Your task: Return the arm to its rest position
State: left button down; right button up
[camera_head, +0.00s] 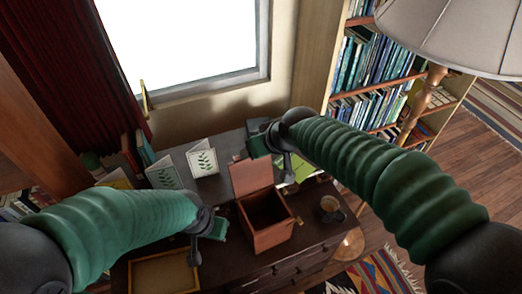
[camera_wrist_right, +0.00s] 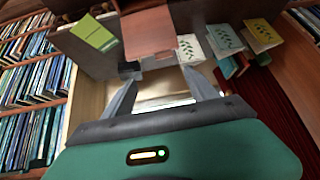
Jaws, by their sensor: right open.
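My right arm in its green sleeve reaches in from the right in the head view. Its gripper (camera_head: 284,150) is over the back of the desk, behind the open-lidded wooden box (camera_head: 268,238). In the right wrist view the right gripper (camera_wrist_right: 160,92) has its two fingers spread apart with nothing between them. My left arm comes in from the left, and its gripper (camera_head: 204,240) is above the desk between the shallow tray and the box. Its fingers are partly hidden, so I cannot tell if they are apart.
The dark desk (camera_head: 313,255) holds a wooden tray (camera_head: 165,273), a mug (camera_head: 331,208), standing leaf-print cards (camera_head: 203,162) and a yellow-green card (camera_wrist_right: 94,33). A lampshade (camera_head: 455,35) and bookcase (camera_head: 372,75) stand at right. A window (camera_head: 190,40) is behind.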

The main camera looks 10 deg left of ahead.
jog(key=shift+s+d+r, duration=0.15)
jog(key=shift+d+r, duration=0.15)
jog(key=shift+r, duration=0.05)
jog(key=shift+a, duration=0.2)
jog(key=s+d+f+m+g+h, duration=0.1)
jog(key=s+d+f, duration=0.4)
jog(key=d, duration=0.5)
jog(key=s+d+f+m+g+h, duration=0.1)
jog(key=s+d+f+m, duration=0.3)
jog(key=d, duration=0.6)
jog(key=s+d+f+m+h+b, duration=0.1)
jog(key=s+d+f+m+h, duration=0.1)
jog(key=s+d+f, duration=0.6)
jog(key=shift+s+d+f+g+h, duration=0.15)
jog(key=shift+s+d+g+h, duration=0.35)
jog(key=shift+d, duration=0.45)
